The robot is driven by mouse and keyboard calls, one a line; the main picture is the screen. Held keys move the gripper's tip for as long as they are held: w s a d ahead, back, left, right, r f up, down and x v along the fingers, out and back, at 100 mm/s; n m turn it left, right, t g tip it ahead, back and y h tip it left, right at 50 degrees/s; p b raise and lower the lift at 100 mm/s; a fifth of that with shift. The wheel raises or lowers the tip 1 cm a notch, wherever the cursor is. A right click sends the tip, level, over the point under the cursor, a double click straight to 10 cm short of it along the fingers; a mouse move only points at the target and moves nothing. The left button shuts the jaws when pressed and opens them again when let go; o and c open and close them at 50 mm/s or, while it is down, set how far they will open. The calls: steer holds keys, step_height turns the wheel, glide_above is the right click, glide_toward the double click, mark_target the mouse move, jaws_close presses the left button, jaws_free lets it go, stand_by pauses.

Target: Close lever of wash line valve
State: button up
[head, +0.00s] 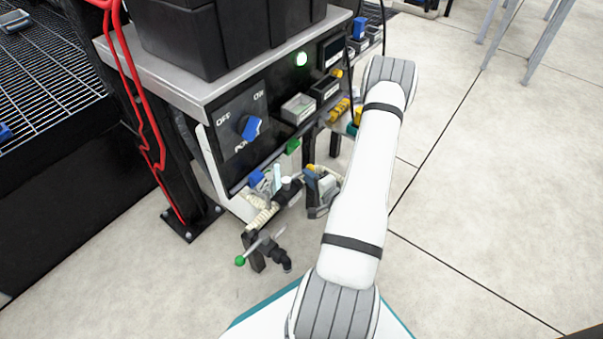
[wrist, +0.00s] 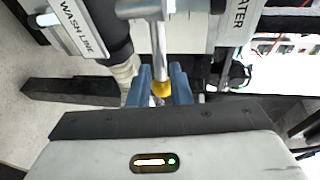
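In the wrist view, a metal lever (wrist: 159,45) with a yellow tip (wrist: 161,89) runs down from a metal fitting at the top. My gripper (wrist: 161,82) has its blue fingers close against both sides of the yellow tip. The "WASH LINE" label (wrist: 78,24) is left of the lever, and a partly cut "WATER" label (wrist: 236,14) is to its right. Which line the lever belongs to cannot be told from its fitting, which is cut off at the top. In the head view, my arm crosses the right side of the station, and my gripper cannot be made out clearly.
A green-tipped lever (head: 240,261) juts out low at the front. Red cables (head: 129,80) hang at left. Open floor (head: 480,220) lies at right.

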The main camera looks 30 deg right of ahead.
steer(key=shift+w+a+f+b, duration=0.1)
steer(key=shift+w+f+b, duration=0.15)
steer(key=shift+w, duration=0.75)
steer(key=shift+w+a+f+b, duration=0.1)
steer(key=shift+w+b, duration=0.15)
steer(key=shift+w, duration=0.7)
jaws_close()
